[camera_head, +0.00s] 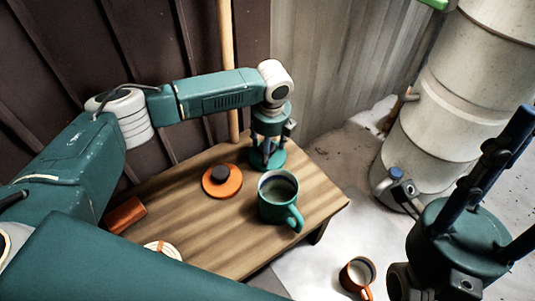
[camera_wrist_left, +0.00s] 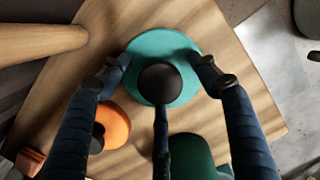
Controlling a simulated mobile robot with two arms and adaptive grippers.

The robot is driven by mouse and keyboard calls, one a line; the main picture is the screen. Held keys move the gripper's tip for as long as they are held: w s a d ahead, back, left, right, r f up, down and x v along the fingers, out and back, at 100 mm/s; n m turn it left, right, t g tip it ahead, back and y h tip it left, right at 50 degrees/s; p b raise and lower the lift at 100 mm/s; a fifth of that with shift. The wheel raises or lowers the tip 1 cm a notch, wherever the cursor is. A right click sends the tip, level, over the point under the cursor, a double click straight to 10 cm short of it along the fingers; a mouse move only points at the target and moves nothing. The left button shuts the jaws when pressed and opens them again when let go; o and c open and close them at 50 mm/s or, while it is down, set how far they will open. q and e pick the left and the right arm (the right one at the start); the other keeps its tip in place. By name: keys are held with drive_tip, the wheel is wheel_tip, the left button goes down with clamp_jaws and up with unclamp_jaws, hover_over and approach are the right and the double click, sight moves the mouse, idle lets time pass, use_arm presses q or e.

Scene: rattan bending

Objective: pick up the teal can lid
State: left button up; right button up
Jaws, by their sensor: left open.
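The teal can lid (camera_head: 273,163) lies flat on the wooden table near its back edge, partly hidden by my left gripper (camera_head: 268,146) directly above it. In the left wrist view the lid (camera_wrist_left: 161,46) is a teal disc with a round dark knob (camera_wrist_left: 160,84). My left gripper (camera_wrist_left: 160,75) is open. Two dark fingers stand on either side of the lid, and a third finger overlaps the near side of the knob. Whether any finger touches the lid cannot be told. My right gripper (camera_head: 462,165) has spread fingers, is empty, and is away from the table at the right.
A teal mug (camera_head: 280,206) stands in front of the lid. An orange lid with a dark knob (camera_head: 222,181) lies to its left. An orange block (camera_head: 125,214) is at the table's left. A wooden pole (camera_head: 228,70) rises behind. A white barrel (camera_head: 460,100) stands right.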

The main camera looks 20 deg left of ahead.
use_arm(q)
drive_tip(key=c, duration=1.2)
drive_tip(key=shift+c, duration=0.2)
drive_tip(key=shift+r, duration=0.2)
